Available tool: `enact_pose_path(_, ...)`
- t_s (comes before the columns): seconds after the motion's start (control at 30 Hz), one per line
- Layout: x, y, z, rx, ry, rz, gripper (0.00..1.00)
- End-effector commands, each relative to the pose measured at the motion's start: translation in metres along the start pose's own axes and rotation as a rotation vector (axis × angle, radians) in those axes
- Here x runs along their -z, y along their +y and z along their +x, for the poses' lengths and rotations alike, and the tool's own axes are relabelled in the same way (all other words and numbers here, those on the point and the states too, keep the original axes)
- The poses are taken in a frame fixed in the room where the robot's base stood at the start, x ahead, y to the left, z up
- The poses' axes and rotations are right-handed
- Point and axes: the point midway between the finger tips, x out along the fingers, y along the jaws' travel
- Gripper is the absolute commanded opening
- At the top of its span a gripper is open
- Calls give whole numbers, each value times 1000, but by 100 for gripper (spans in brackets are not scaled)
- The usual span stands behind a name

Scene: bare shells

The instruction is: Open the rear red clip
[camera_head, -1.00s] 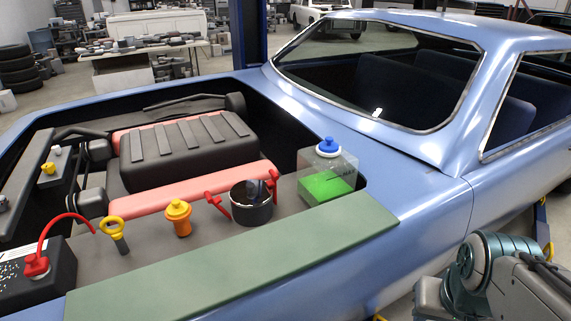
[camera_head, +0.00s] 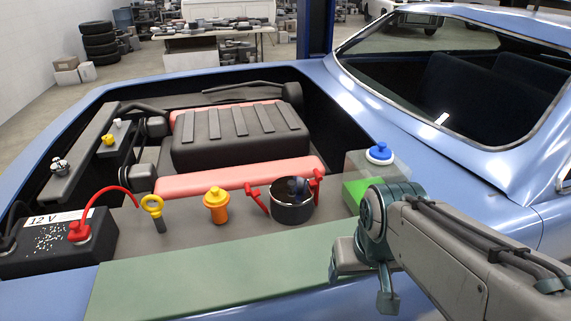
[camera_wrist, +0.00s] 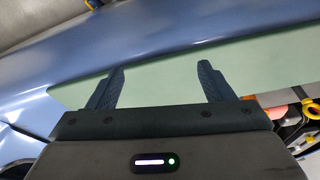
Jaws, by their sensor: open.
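A black round canister (camera_head: 292,208) stands in the engine bay with two red clips on its sides. One red clip (camera_head: 255,198) is on its left, the other red clip (camera_head: 318,186) on its right, nearer the windshield. Both slant against the rim; I cannot tell their latch state. My gripper shows in the wrist view (camera_wrist: 160,84), its two dark fingers wide apart and empty, above the blue fender and green mat (camera_wrist: 160,72). In the head view my arm reaches in from the right, well short of the clips, over the fender side.
A reservoir with a blue cap (camera_head: 379,153) and green fluid is partly hidden behind my arm. An orange cap (camera_head: 216,204), a yellow dipstick (camera_head: 153,207) and a battery (camera_head: 60,243) stand to the left. The green fender mat (camera_head: 200,278) is clear.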

Motion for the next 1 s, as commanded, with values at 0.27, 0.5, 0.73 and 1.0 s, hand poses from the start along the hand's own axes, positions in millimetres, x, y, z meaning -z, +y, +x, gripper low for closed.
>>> enact_pose_path(0.27,72,-2,-23,2,-33,-218,78)
enact_pose_path(0.5,157,-5,-34,17,-73,-507,78)
enact_pose_path(0.73,233,-5,-28,41,-108,-776,78)
enact_pose_path(1.0,312,-4,-4,84,-143,-1088,78)
